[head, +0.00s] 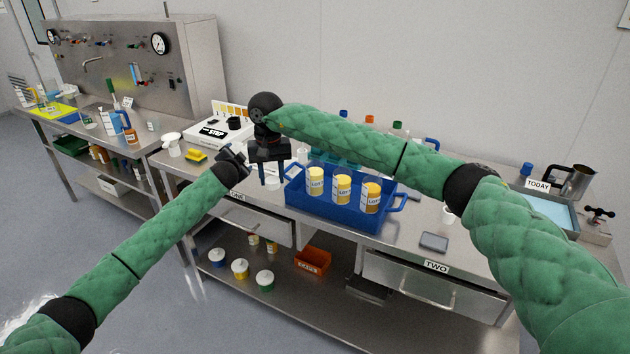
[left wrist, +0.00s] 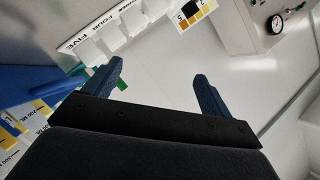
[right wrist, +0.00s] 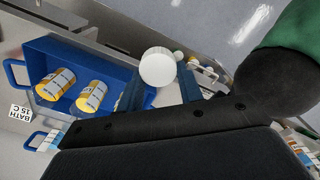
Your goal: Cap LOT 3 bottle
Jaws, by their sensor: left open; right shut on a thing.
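Three amber-yellow bottles with white LOT labels stand in a blue tray (head: 335,213): left bottle (head: 315,181), middle bottle (head: 342,189) and right bottle (head: 371,197). I cannot read their lot numbers. My right gripper (head: 268,180) points down just left of the tray. It is shut on a round white thing (right wrist: 158,67), which looks like a cap, held between its fingertips. The right wrist view shows two of the bottles beside it, one bottle (right wrist: 57,84) farther from the fingers and another bottle (right wrist: 92,96) nearer. My left gripper (left wrist: 155,85) is open and empty, left of the right gripper.
A white STOP device (head: 213,132) and a yellow sponge (head: 195,155) are on the bench to the left. Bottles with coloured caps stand behind the tray, partly hidden by my right arm. A dark flat pad (head: 433,242) lies right of the tray. Tubs (head: 240,268) sit on the lower shelf.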

